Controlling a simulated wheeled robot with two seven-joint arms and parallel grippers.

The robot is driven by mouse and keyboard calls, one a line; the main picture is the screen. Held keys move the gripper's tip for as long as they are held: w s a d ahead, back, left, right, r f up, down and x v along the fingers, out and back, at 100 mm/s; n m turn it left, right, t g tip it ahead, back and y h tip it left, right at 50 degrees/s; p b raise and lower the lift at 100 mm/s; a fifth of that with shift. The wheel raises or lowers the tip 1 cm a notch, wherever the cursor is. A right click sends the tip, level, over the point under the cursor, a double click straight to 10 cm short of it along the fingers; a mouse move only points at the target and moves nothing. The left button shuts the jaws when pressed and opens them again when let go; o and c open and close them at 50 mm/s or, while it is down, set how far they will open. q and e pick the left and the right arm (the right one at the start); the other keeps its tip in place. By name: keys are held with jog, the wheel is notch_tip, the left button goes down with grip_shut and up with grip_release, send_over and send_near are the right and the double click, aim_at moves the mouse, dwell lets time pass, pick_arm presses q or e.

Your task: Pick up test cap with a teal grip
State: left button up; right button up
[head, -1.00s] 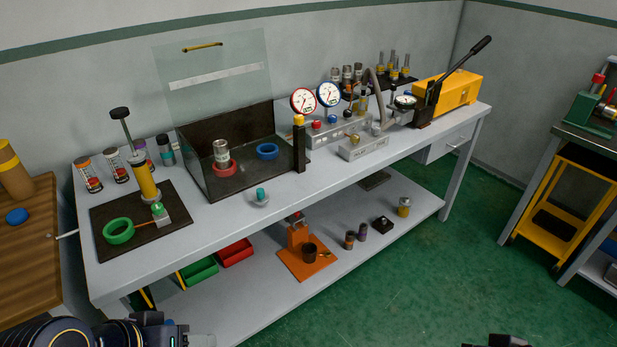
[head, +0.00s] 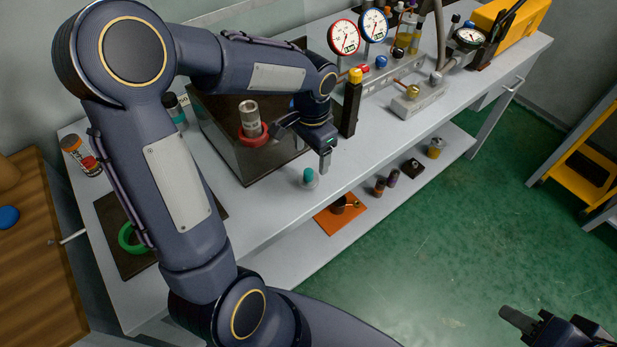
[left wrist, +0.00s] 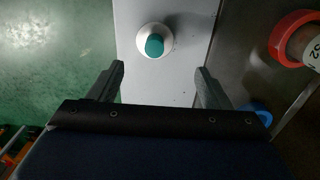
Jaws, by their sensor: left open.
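The test cap (head: 308,179) has a teal grip on a pale round base and stands upright on the front part of the grey bench. It also shows in the left wrist view (left wrist: 155,43), ahead of the fingers and roughly between their lines. My left gripper (head: 311,152) is above the bench just behind the cap, open and empty; in the left wrist view its two fingers (left wrist: 160,83) are spread apart, not touching the cap. My right gripper (head: 515,330) shows only partly at the lower right, away from the bench, and its jaws are unclear.
A dark post with a yellow top (head: 352,105) stands behind. The bench front edge is close to the cap.

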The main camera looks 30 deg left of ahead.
aim_at(309, 171)
pick_arm(q)
jog(key=f, duration=0.2)
jog(key=s+f, duration=0.1)
jog(key=f, duration=0.3)
jog(key=shift+s+d, duration=0.1)
jog(key=shift+s, duration=0.15)
jog(key=shift+r, duration=0.1)
jog(key=c, duration=1.1)
jog(key=shift+c, duration=0.2)
jog(key=shift+r, duration=0.1)
